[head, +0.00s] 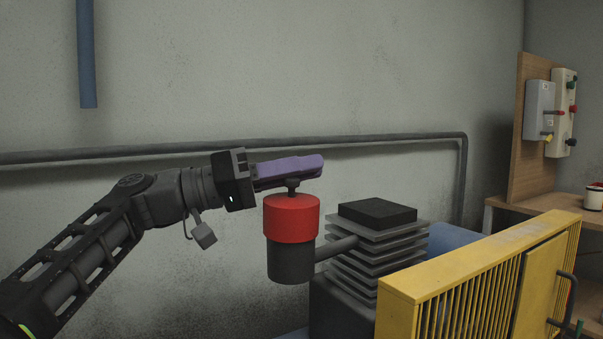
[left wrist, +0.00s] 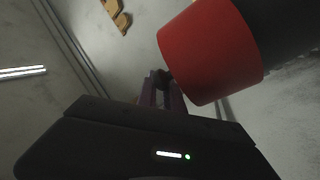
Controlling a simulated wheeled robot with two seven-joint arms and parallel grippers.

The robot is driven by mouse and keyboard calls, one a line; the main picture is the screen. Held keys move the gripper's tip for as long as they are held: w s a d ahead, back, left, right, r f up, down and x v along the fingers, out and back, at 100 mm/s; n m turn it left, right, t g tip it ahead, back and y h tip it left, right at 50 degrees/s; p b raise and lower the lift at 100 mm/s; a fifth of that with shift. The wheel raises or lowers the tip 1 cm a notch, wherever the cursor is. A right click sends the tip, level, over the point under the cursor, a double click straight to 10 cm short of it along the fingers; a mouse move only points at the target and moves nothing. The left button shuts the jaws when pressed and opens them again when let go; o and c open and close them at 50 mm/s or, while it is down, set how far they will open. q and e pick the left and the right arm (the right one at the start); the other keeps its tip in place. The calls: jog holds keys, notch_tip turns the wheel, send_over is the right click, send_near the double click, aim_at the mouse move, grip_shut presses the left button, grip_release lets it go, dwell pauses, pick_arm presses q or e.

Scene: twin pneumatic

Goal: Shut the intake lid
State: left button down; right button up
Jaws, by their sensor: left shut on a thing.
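The intake lid (head: 291,219) is a red cylinder with a small dark knob (head: 292,187) on top. It sits upright over the dark grey intake body (head: 290,262), with no gap visible between them. In the left wrist view the red lid (left wrist: 210,52) is at the upper right, its knob (left wrist: 163,78) between the fingertips. My left gripper (head: 308,166) has purple fingers and comes in level from the left, just above the lid. It is shut on the knob. My right gripper is not in view.
A pipe joins the intake to a finned block (head: 375,258) with a black top, just right. A yellow slatted guard (head: 480,275) stands in front at the right. A wooden bench (head: 545,208) with a switch panel (head: 538,110) is further right. A grey pipe (head: 400,140) runs along the wall behind.

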aim_at(312, 195)
pick_arm(q)
jog(key=shift+s+d+f+m+g+y, duration=0.2)
jog(key=shift+d+f+g, duration=0.15)
jog(key=shift+f, duration=0.4)
jog(key=shift+s+d+f+m+g+y, duration=0.1)
jog(key=shift+s+d+f+m+g, duration=0.15)
jog(key=shift+f, duration=0.45)
jog(key=c, duration=1.3)
grip_release()
jog(key=shift+a, duration=0.45)
jog(key=shift+n+t, duration=0.25)
jog(key=shift+t, duration=0.25)
jog(key=v, duration=0.2)
jog(key=r+v, duration=0.1)
jog(key=v, duration=0.4)
jog(key=shift+w+a+r, duration=0.15)
jog(key=shift+a+r, duration=0.15)
jog(key=shift+a, duration=0.25)
jog(key=shift+a+r, duration=0.15)
jog(key=shift+a, duration=0.05)
